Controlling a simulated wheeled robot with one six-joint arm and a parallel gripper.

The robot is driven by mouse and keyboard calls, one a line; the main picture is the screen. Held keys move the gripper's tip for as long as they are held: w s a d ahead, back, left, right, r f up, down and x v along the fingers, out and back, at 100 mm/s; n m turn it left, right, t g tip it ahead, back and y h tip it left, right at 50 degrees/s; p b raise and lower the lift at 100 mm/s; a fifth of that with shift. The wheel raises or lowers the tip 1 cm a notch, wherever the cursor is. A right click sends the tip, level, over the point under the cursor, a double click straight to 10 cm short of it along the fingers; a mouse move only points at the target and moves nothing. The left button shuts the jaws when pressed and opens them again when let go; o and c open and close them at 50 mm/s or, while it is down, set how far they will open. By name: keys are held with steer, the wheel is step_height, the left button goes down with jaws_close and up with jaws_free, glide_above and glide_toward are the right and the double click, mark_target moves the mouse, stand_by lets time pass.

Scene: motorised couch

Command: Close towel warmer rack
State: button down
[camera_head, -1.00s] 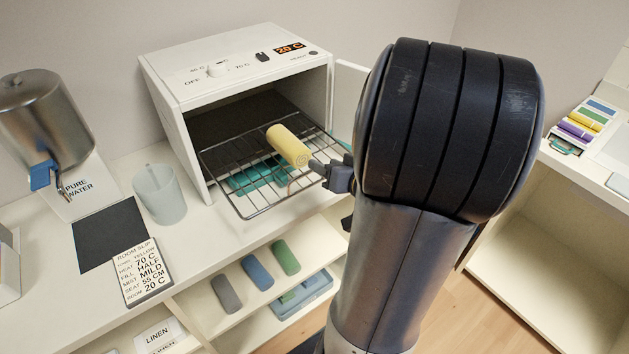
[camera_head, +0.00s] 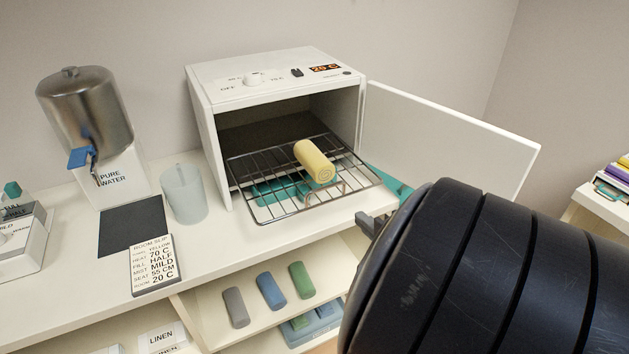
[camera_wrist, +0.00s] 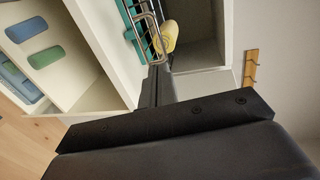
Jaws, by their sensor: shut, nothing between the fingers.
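The white towel warmer (camera_head: 275,85) stands on the counter with its door (camera_head: 440,135) swung open to the right. Its wire rack (camera_head: 262,205) is pulled out past the front opening. A rolled yellow towel (camera_head: 314,162) lies on the rack; it also shows in the wrist view (camera_wrist: 169,36). My gripper (camera_head: 366,224) is shut and empty, in front of and to the right of the rack, partly hidden by my arm. In the wrist view the gripper (camera_wrist: 156,72) points toward the rack's front handle (camera_wrist: 150,30); I cannot tell whether they touch.
Teal material (camera_head: 390,187) lies by the warmer's right side. A frosted cup (camera_head: 184,194), a dark mat (camera_head: 133,227), a room slip (camera_head: 154,264) and a water dispenser (camera_head: 88,115) stand to the left. Grey, blue and green rolls (camera_head: 271,291) lie on the shelf below.

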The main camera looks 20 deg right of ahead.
mark_target(327, 188)
steer(key=w+b, duration=0.1)
steer(key=w, duration=0.3)
steer(key=w+f+b, duration=0.1)
steer(key=w, duration=0.3)
steer(key=w+f+b, duration=0.1)
steer(key=w, duration=0.3)
steer(key=shift+w+a+f+b, duration=0.2)
steer(key=shift+b, duration=0.1)
steer(key=shift+w, duration=0.1)
steer(key=w+p, duration=0.2)
steer(key=w, duration=0.4)
steer(key=w+p, duration=0.2)
steer(key=w, duration=0.5)
steer(key=w+p, duration=0.1)
steer(key=w, duration=0.5)
steer(key=shift+w+a+p, duration=0.15)
steer(key=shift+a+p, duration=0.2)
steer(key=shift+p, duration=0.05)
steer(key=shift+w, duration=0.2)
steer(key=shift+r, duration=0.15)
steer(key=shift+w+r, duration=0.1)
steer(key=shift+a, duration=0.1)
